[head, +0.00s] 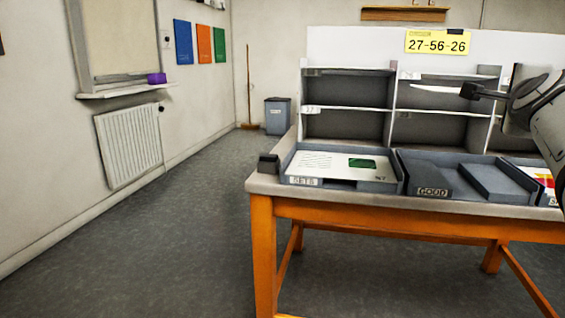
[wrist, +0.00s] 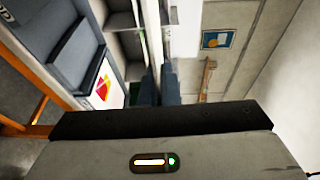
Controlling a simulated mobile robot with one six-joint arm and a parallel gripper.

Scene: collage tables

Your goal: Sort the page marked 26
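My gripper (head: 468,90) is at the right in the head view, in front of the upper part of the shelf rack (head: 393,110). It appears shut on a thin white page (head: 436,89), seen nearly edge-on and pointing left, at the upper right compartment's height. No number on this page is readable. In the wrist view the fingers (wrist: 163,86) are close together. A yellow sign (head: 437,42) on the rack's top reads 27-56-26. A small label (head: 312,109) on the left shelf seems to read 27; other shelf labels are too small to read.
A tray labelled BETA (head: 304,181) holds a white page with a green block (head: 362,163). The tray labelled GOOD (head: 433,191) holds no visible page. A tray at the right holds a red-and-yellow page (head: 544,180). A bin (head: 277,115) stands by the wall; the left floor is clear.

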